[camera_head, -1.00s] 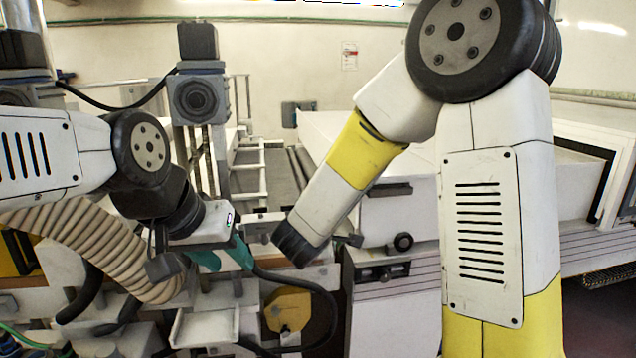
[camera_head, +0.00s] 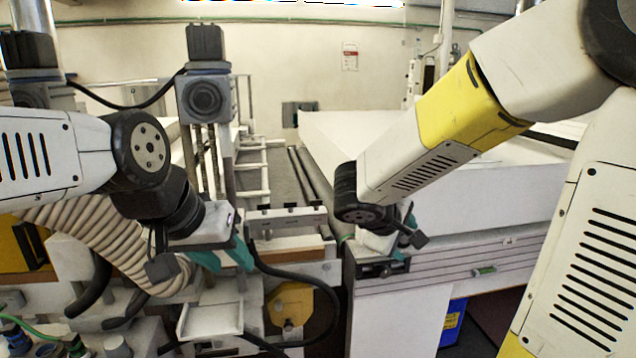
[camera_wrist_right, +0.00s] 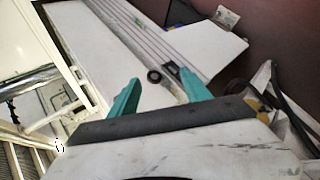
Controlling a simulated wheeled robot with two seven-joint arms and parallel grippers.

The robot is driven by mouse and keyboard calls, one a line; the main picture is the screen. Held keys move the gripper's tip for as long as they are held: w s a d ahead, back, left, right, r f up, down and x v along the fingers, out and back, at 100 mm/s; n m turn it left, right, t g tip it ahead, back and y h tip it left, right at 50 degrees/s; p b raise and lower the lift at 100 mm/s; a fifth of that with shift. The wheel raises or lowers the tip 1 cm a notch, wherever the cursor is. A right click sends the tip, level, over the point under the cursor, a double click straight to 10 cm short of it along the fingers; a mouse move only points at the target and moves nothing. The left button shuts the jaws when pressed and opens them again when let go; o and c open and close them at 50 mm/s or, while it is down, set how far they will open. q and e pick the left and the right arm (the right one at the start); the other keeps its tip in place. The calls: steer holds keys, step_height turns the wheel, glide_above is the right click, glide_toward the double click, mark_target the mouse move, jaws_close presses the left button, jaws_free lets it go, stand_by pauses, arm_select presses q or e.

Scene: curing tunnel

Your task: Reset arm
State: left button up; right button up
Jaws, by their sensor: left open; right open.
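My left gripper (camera_head: 228,258) has teal fingers and hangs low at centre left in the head view, open, above a white tray-like part (camera_head: 210,318). My right arm reaches in from the right. Its gripper (camera_head: 408,222) is near the front left corner of the white cabinet (camera_head: 450,262), partly hidden by my wrist. In the right wrist view my right gripper (camera_wrist_right: 160,92) has its two teal fingers spread apart, with nothing held between them.
A long white panel (camera_head: 380,145) covers the machine at back centre. White rails (camera_head: 252,165) and a grey post-mounted unit (camera_head: 205,95) stand left of it. A black hose (camera_head: 325,300) loops below my left gripper. A blue bin (camera_head: 452,322) stands low at right.

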steer(key=s+d+m+g+y, duration=0.25)
steer(key=s+m, duration=0.25)
steer(key=s, duration=0.5)
steer(key=s+a+r+m+t+y, duration=0.1)
steer(key=s+a+r+m+y, duration=0.3)
steer(key=a+r+y, duration=0.1)
steer(key=shift+s+a+y, duration=0.35)
steer(key=shift+a+y, duration=0.15)
steer(key=shift+y, duration=0.05)
steer(key=shift+r, duration=0.1)
